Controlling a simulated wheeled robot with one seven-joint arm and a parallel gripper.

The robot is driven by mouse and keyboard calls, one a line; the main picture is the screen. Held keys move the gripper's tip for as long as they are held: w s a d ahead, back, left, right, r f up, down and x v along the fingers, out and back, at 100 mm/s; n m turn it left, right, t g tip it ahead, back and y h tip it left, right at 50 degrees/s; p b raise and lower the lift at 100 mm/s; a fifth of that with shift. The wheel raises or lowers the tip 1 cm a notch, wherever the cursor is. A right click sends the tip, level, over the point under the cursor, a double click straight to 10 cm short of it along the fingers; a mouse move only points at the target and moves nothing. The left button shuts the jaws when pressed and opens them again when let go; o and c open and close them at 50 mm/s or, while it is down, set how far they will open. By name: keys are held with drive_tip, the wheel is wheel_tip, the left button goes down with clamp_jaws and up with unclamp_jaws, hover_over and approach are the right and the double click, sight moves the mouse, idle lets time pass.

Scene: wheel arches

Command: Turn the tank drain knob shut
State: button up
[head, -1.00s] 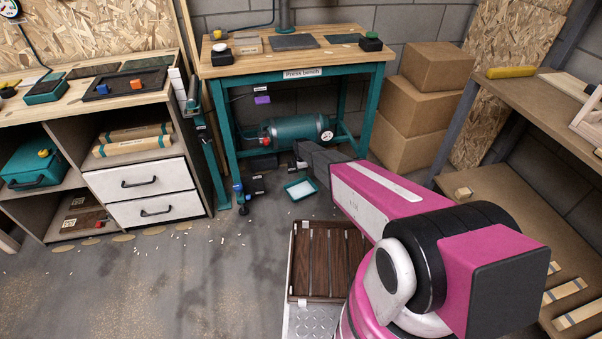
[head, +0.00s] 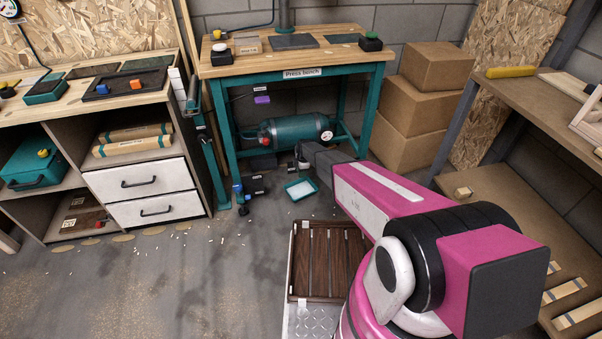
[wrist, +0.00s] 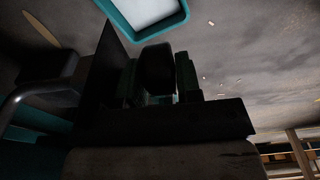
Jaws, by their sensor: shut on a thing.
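The teal tank (head: 291,131) lies on its side under the press bench, with a round white gauge (head: 326,136) at its right end and a small red part (head: 264,141) at its left. My gripper (wrist: 159,82) is just below the tank's right half; in the head view my own arm largely hides it. In the wrist view its two dark fingers are closed on the sides of a dark block-like piece, which I take to be the drain knob (wrist: 156,66). It is too dark to read how far the knob is turned.
A teal tray (head: 301,189) with a pale inside sits on the floor just below my gripper. The bench (head: 303,72) stands over the tank, with legs on both sides. Cardboard boxes (head: 408,108) stand right of it. Floor at front left is mostly clear.

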drive_tip(key=y, duration=0.2)
drive_tip(key=g+y, duration=0.1)
drive_tip(key=y, duration=0.1)
drive_tip(key=g+y, duration=0.1)
drive_tip(key=y, duration=0.1)
drive_tip(key=shift+w+d+r+y, duration=0.1)
drive_tip(key=shift+w+d+y, duration=0.15)
drive_tip(key=shift+d+y, duration=0.05)
drive_tip(key=g+y, duration=0.1)
drive_tip(key=y, duration=0.3)
drive_tip(key=shift+w+d, duration=0.1)
drive_tip(key=shift+d, duration=0.05)
drive_tip(key=shift+g+y, duration=0.4)
drive_tip(key=shift+y, duration=0.8)
drive_tip(key=shift+d, duration=0.1)
drive_tip(key=o, duration=0.6)
drive_tip(key=v, duration=1)
drive_tip(key=shift+d, duration=0.4)
